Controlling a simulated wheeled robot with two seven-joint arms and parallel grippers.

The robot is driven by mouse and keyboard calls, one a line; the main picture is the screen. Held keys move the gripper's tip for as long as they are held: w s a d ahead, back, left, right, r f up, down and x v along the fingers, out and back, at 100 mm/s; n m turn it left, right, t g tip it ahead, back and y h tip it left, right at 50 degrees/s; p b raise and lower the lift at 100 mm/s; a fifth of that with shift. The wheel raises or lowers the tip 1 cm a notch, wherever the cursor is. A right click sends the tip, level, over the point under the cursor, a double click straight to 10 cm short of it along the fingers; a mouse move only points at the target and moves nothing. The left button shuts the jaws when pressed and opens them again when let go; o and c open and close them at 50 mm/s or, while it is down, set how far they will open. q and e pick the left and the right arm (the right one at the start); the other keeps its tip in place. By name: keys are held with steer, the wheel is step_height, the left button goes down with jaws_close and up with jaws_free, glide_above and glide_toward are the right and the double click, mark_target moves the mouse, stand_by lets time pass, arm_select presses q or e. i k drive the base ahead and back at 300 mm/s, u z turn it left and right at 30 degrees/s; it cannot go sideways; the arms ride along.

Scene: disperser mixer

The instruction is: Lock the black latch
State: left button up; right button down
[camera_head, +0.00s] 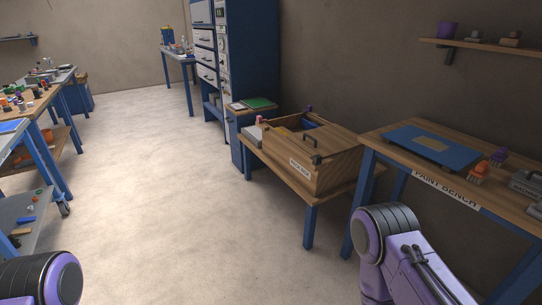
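I cannot make out a black latch for certain in the head view. A wooden box (340,174) with a white label on its front sits on a low wooden bench (263,160) right of centre. A black handle-like part (315,158) shows on the box's front; whether it is a latch is too small to tell. A tall blue cabinet (258,60) with pale drawers stands behind the bench. Purple and black links of my two arms show at the bottom left and bottom right. Both grippers are outside the view.
The paint bench (381,136) stands at the right, holding a blue board (410,140) and brushes (479,172). Workbenches (56,92) with small items line the left. A wall shelf (470,47) is at upper right. The pale floor (150,180) between them is clear.

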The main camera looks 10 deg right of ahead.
mark_target(317, 159)
steer(key=u, duration=0.3)
steer(key=i, duration=1.3)
steer(key=z, duration=0.45)
